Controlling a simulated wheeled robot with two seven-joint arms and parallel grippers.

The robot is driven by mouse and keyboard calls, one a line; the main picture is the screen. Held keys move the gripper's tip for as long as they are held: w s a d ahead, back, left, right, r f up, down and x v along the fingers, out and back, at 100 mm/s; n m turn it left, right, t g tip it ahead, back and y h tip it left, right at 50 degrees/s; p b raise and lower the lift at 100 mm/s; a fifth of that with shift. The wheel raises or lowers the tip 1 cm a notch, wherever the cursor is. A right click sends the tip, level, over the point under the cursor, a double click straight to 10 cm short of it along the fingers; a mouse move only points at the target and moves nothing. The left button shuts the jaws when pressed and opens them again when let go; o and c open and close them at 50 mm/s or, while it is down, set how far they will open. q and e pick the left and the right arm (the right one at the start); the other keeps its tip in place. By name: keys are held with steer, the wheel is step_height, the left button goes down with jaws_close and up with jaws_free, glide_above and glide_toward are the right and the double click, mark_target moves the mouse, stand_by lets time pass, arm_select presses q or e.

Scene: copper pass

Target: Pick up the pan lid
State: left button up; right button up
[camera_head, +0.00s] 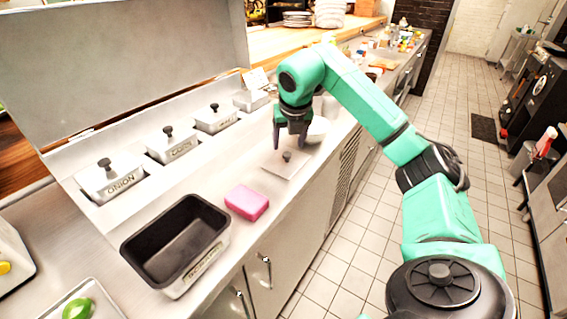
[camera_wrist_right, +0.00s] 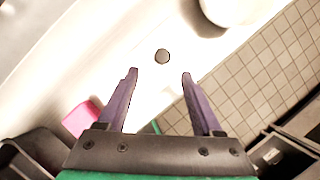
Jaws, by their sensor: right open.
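The pan lid (camera_head: 281,167) is a flat, light metal plate with a dark round knob (camera_head: 287,156), lying on the counter near its front edge. In the right wrist view the knob (camera_wrist_right: 162,56) shows just beyond the fingertips, roughly between their lines; the plate is washed out there. My right gripper (camera_head: 290,144) points down above the lid, open and empty, its purple fingers apart on either side of the knob's line. It also shows in the wrist view (camera_wrist_right: 159,73). My left gripper is out of view.
A black open pan (camera_head: 128,246) and a pink sponge (camera_head: 246,202) stand on the counter nearer to me. Several lidded containers, one marked ONION (camera_head: 112,179), line the back. A white bowl (camera_head: 318,129) stands just behind the lid. Tiled floor lies right of the counter edge.

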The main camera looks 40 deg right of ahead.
mark_target(287, 154)
steer(key=x, duration=0.4)
steer(key=p+x, duration=0.1)
steer(key=x, duration=0.1)
steer(key=shift+w+d, duration=0.15)
steer(key=shift+d, duration=0.25)
steer(key=shift+f, duration=0.15)
steer(key=shift+w, duration=0.2)
steer(key=shift+c, duration=0.4)
jaws_close()
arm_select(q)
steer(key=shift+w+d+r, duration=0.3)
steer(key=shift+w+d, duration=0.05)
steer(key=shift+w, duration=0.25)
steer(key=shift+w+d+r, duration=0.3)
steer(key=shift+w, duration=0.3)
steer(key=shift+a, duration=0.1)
